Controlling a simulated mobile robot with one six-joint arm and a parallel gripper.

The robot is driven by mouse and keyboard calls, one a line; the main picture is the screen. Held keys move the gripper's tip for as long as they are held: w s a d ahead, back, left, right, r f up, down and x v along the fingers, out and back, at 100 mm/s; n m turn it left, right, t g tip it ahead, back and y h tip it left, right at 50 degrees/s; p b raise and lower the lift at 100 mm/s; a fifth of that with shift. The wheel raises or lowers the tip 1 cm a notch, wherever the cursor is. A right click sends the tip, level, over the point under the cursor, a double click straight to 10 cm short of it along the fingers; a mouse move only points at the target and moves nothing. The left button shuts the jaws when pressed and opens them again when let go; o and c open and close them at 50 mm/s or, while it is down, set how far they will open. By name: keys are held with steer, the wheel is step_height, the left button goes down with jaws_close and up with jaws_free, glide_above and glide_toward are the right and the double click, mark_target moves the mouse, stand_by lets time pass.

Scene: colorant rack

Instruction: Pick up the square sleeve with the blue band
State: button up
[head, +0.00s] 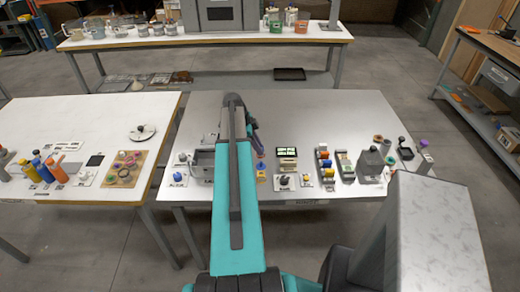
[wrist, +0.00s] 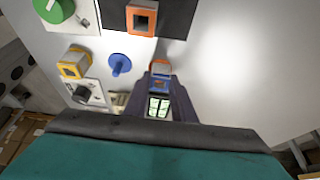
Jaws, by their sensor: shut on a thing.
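In the wrist view, my gripper (wrist: 160,88) has its dark fingers closed around a small square sleeve with a blue band (wrist: 160,83). An orange edge shows just above the blue; I cannot tell whether it belongs to the same piece. The fingers hide the sleeve's sides. Another square sleeve, orange with an open middle (wrist: 141,18), stands on a black panel farther up. A yellow square piece (wrist: 74,63) is to the left. In the head view my arm hides most of the gripper, and the held sleeve cannot be made out.
A blue knob-like peg (wrist: 119,64) stands left of my gripper, and a green round button (wrist: 52,8) is at the upper left. On the metal table (head: 330,110), several small items line the front edge; its back right is clear. A white table (head: 60,115) stands left.

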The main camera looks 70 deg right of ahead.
steer(key=shift+r, duration=0.1)
step_height(320, 180, up, 10)
steer(key=b, duration=0.3)
stand_by(0.6)
stand_by(0.5)
steer(key=shift+w, duration=0.1)
